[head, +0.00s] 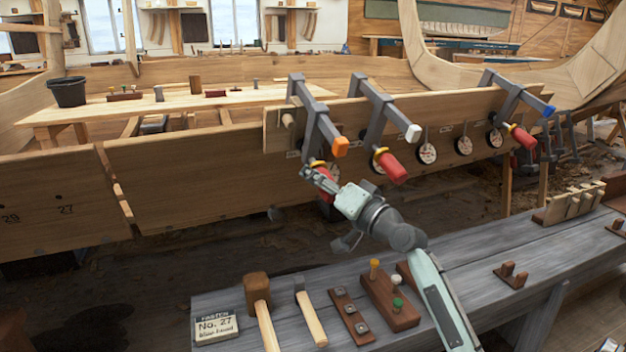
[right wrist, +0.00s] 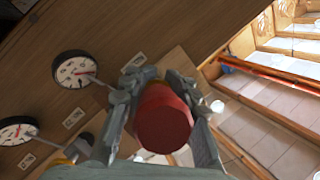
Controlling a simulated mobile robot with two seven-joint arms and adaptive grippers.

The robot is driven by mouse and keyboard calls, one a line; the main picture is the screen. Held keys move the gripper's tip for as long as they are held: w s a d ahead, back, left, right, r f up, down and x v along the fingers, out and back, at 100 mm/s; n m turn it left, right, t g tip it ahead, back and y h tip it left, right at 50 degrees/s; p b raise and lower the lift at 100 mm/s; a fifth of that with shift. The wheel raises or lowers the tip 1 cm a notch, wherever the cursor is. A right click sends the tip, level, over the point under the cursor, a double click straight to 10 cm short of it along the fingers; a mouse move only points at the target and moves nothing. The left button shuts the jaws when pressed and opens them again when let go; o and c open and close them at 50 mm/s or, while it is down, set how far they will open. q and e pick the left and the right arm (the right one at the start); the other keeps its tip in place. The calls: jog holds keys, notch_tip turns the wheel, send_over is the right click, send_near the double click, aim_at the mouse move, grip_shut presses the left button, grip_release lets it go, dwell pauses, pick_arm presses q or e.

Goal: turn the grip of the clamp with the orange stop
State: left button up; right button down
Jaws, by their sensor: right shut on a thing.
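The clamp with the orange stop (head: 340,146) is the leftmost of 3 grey clamps on the plank edge of the hull. Its red grip (right wrist: 164,120) hangs below the clamp's arm, seen end-on in the right wrist view. My right gripper (head: 314,173) reaches up to this grip from the bench side. In the right wrist view its two fingers (right wrist: 152,88) lie on either side of the red grip and are shut on it. In the head view the gripper and arm hide part of the grip. My left gripper is not in view.
The clamp with the white stop (head: 413,132) and the clamp with the blue stop (head: 549,111) stand to the right, with red grips. Round dials (head: 427,153) hang on the plank. A grey bench (head: 455,262) with mallets and wooden blocks lies below my right arm.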

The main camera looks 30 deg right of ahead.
jog(key=c, duration=1.1)
grip_release()
jog(key=s+d+f, duration=0.1)
jog(key=s, duration=1)
jog(key=shift+s+d+f, duration=0.25)
jog(key=shift+s+d, duration=0.15)
